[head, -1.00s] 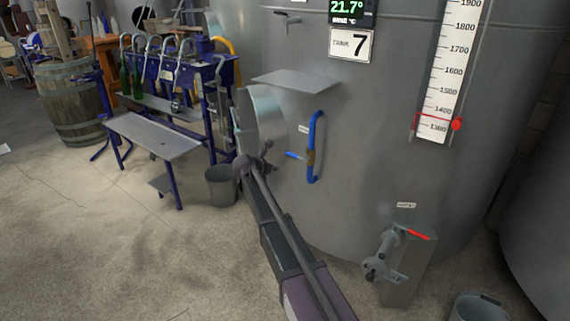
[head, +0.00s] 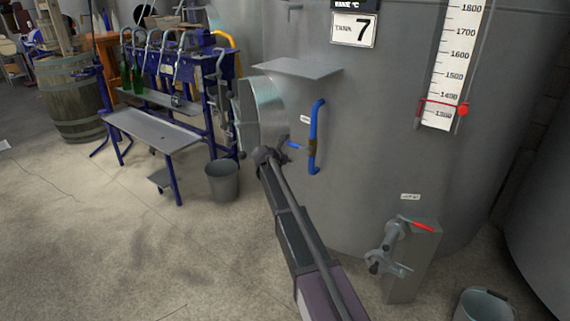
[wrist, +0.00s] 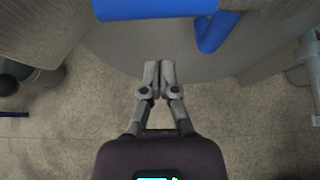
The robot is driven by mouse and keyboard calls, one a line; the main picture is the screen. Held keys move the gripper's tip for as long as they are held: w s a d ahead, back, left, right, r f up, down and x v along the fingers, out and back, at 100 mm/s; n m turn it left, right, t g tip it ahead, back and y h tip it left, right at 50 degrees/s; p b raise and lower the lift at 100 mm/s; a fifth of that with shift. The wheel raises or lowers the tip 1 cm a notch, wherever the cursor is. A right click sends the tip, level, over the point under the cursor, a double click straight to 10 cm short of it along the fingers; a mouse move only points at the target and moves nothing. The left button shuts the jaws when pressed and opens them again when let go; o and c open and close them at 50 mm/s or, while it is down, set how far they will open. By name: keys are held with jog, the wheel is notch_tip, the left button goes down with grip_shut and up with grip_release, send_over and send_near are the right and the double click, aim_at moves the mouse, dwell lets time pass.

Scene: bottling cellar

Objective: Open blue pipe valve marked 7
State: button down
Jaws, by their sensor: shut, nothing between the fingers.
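The blue pipe (head: 316,112) stands upright on the front of the grey tank with the plate marked 7 (head: 354,30). Its brass valve body (head: 312,148) sits midway, and a blue lever (head: 296,146) sticks out sideways to the left. My gripper (wrist: 159,70) is shut and empty, its two fingers side by side. In the head view it is left of the lever, and its fingertips are hard to make out. In the wrist view a wide blue bar, likely the lever (wrist: 150,8), crosses the top edge beyond the fingertips, apart from them. A bent blue pipe end (wrist: 212,36) shows beside it.
A flat grey shelf (head: 297,67) juts from the tank above the pipe, beside a round hatch (head: 262,110). A bucket (head: 221,181) and a blue bottling bench (head: 155,135) stand left. Floor at left is open.

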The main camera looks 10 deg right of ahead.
jog(key=shift+w+d+r+p, duration=0.15)
jog(key=shift+r+p, duration=0.85)
jog(key=shift+p, duration=0.1)
jog(key=shift+w+d+r+p, duration=0.1)
jog(key=shift+w+r+p, duration=0.05)
jog(key=shift+r+p, duration=0.85)
jog(key=shift+d, duration=0.3)
jog(key=shift+r, duration=0.1)
